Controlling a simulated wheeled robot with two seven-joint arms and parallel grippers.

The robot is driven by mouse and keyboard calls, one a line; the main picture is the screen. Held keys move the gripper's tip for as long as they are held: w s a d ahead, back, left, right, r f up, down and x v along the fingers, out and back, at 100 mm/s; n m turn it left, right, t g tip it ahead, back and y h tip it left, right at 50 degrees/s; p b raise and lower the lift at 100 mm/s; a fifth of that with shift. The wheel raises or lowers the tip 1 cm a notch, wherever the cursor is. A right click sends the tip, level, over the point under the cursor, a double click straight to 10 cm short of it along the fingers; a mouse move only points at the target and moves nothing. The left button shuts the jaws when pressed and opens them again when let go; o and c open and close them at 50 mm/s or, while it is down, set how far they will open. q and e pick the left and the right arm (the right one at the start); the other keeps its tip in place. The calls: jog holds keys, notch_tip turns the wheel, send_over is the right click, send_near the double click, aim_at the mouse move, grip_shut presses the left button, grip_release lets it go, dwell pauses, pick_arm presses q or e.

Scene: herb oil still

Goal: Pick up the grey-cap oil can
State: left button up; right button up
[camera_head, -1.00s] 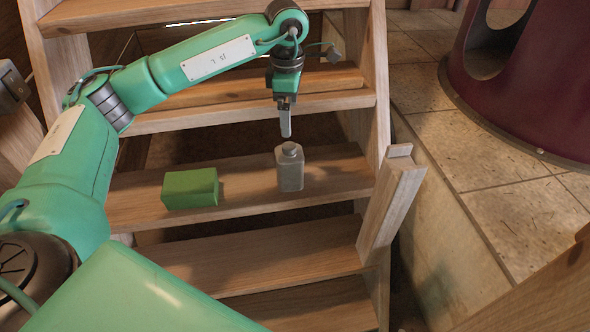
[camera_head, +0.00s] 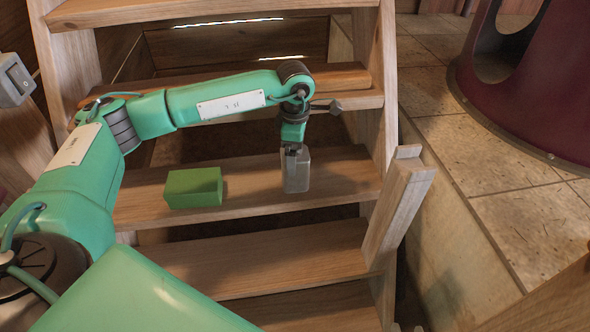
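The oil can (camera_head: 297,174), a grey, squarish can, stands upright on a wooden step of the stair.
A green block (camera_head: 193,188) lies on the same step (camera_head: 245,176), left of the can. A short wooden post (camera_head: 398,208) stands to the right. A dark red vessel (camera_head: 525,85) stands on the tiled floor at right. A higher step (camera_head: 350,97) lies behind my gripper.

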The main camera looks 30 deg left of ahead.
pick_arm(q)
jog(key=shift+f, duration=0.4)
jog(key=shift+c, duration=0.4)
jog(key=c, duration=1.4)
jog(key=shift+r, duration=0.1)
